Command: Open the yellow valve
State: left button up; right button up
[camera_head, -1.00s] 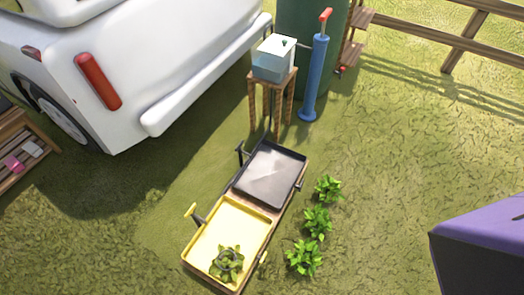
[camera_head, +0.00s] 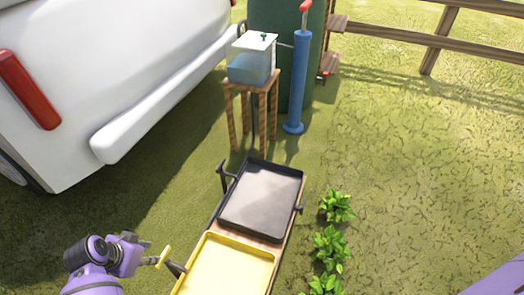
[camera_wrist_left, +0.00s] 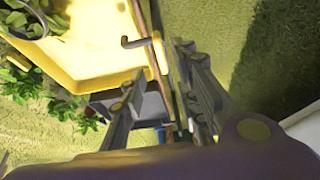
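The yellow valve (camera_head: 164,256) is a small yellow handle on a dark stem at the left side of the yellow tray (camera_head: 228,266). My left gripper (camera_head: 150,261) is right beside it in the head view. In the left wrist view the valve handle (camera_wrist_left: 161,56) shows near the fingertips of my left gripper, whose two dark fingers stand apart. I cannot tell whether a finger touches the handle. The valve's dark bent stem runs toward the yellow tray (camera_wrist_left: 88,72). My right gripper is not in view.
A black tray (camera_head: 263,202) adjoins the yellow one. Leafy plants (camera_head: 330,243) grow along their right side. A water tank (camera_head: 252,62) on a wooden stand and a blue pump (camera_head: 299,85) stand behind. A white vehicle (camera_head: 110,75) is at the left. Open grass lies at the right.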

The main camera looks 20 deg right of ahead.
aim_at(162, 256)
pick_arm(q)
jog(key=shift+w+d+f, duration=0.1)
jog(key=shift+w+f, duration=0.1)
jog(key=shift+f, duration=0.05)
jog(key=b+x, duration=0.4)
jog(key=x, duration=0.2)
jog(key=shift+w+d+f, duration=0.1)
jog(key=shift+f, duration=0.3)
jog(key=shift+d+f, duration=0.1)
jog(key=shift+f, duration=0.1)
jog(key=shift+w+r, duration=0.1)
jog(key=c, duration=0.6)
grip_shut()
